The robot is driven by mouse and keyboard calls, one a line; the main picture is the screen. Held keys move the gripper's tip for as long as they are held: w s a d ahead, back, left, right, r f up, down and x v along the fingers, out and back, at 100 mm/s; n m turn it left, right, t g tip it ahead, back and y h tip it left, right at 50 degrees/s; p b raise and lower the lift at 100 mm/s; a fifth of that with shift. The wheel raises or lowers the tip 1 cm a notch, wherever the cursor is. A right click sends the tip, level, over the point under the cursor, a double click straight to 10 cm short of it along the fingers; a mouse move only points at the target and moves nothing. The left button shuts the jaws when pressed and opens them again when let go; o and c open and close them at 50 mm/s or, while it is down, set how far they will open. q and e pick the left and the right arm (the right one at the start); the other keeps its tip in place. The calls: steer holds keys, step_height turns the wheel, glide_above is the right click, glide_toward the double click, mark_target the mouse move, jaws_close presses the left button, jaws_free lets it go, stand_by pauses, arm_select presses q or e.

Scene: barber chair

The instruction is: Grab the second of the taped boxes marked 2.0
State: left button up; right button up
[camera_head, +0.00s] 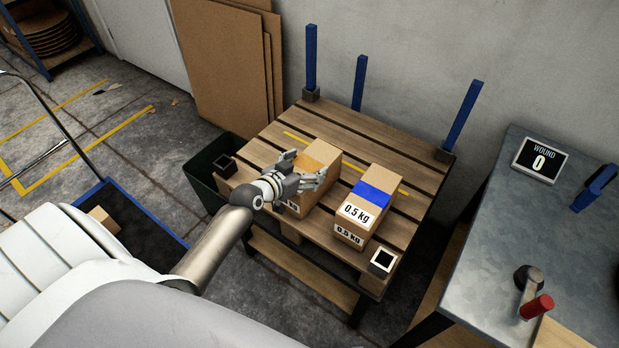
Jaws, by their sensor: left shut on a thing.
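A cardboard box with orange tape (322,155) stands on the slatted wooden pallet table (290,120). My left gripper (306,172) reaches over its near end and is shut on it. The box's label is mostly hidden behind the gripper, so its number cannot be read. To its right stands a cardboard box with blue tape (374,192), marked 0.5 kg on its top and front. It is apart from the gripper. My right gripper is not in view.
Blue posts (461,118) rise at the table's back. A metal workbench (500,240) with a "WOUND 0" display (540,160) stands at right. A dark green bin (205,180) is left of the table. A blue-rimmed cart (140,212) holding a small box (104,218) stands at lower left.

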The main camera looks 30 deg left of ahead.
arm_select(q)
steer(key=shift+s+f, duration=0.1)
steer(key=shift+f, duration=0.1)
steer(key=c, duration=0.7)
steer(key=shift+w+r, duration=0.2)
steer(key=shift+r, duration=0.15)
steer(key=shift+c, duration=0.9)
